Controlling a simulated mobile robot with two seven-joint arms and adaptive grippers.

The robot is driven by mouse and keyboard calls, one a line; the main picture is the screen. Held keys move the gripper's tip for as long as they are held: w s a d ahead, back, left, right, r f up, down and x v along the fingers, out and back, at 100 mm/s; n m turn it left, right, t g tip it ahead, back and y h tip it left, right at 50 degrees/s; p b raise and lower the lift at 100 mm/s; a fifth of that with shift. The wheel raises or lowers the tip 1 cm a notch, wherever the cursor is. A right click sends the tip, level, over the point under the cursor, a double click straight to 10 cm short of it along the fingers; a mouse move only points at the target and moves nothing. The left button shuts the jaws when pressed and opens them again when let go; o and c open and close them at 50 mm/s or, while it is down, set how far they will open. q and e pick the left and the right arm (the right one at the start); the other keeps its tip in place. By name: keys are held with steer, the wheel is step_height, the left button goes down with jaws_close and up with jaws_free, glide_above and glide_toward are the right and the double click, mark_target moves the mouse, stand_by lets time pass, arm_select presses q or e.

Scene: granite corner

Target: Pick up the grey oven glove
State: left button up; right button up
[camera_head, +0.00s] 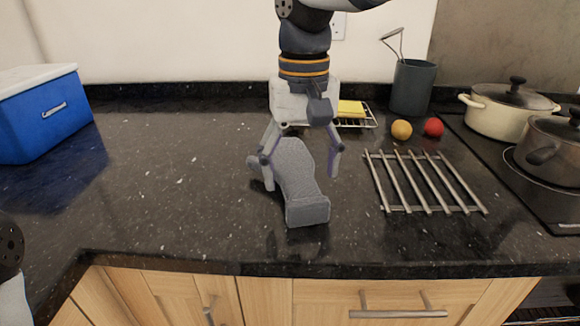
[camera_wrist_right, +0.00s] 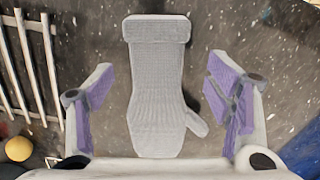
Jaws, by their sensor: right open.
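The grey oven glove (camera_head: 299,182) lies on the dark speckled counter, its cuff toward the front edge. My right gripper (camera_head: 302,182) is open above the glove, with one finger on each side of it. In the right wrist view the glove (camera_wrist_right: 157,85) lies between the two purple-padded fingers of my right gripper (camera_wrist_right: 158,90), with a gap on each side. Its thumb points toward the right finger there. My left gripper is not in view; only a dark part of my arm shows at the lower left of the head view.
A metal rack (camera_head: 425,182) lies close to the right of the glove. Beyond it are a yellow fruit (camera_head: 401,130), a red fruit (camera_head: 433,127), a utensil pot (camera_head: 411,87) and pots on the hob (camera_head: 510,107). A blue cooler (camera_head: 45,112) stands left. The counter between is clear.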

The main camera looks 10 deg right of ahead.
mark_target(303, 189)
steer(key=f, duration=0.4)
steer(key=shift+d+f, duration=0.2)
steer(key=shift+f, duration=0.2)
steer(key=c, duration=1.4)
steer(key=shift+r, duration=0.15)
